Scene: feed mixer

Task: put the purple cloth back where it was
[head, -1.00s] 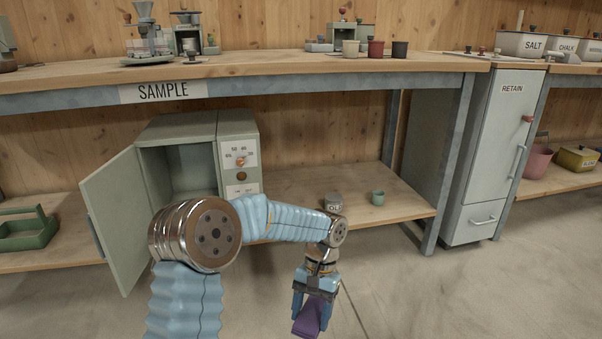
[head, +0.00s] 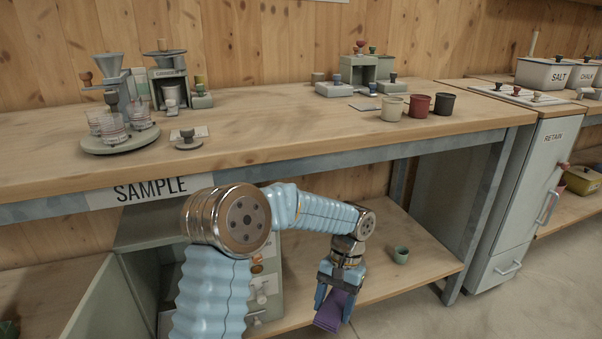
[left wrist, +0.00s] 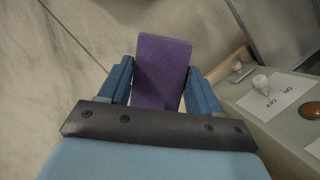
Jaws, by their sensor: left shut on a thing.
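The purple cloth (head: 333,312) is a folded purple block held between the fingers of my left gripper (head: 338,296). It hangs low in front of the bench's lower shelf, to the right of the open grey-green cabinet. In the left wrist view the cloth (left wrist: 162,72) stands out between the two blue fingers of the gripper (left wrist: 160,85), with pale floor behind it. The cabinet's panel with an ON/OFF label (left wrist: 275,95) is just to the right there. My right gripper is not in view.
The bench top (head: 300,125) carries a carousel with glass jars (head: 120,130), a grinder (head: 168,75) and cups (head: 420,104). A small green cup (head: 400,254) stands on the lower shelf. The cabinet door (head: 95,305) hangs open at the left. The RETAIN cabinet (head: 530,190) is at right.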

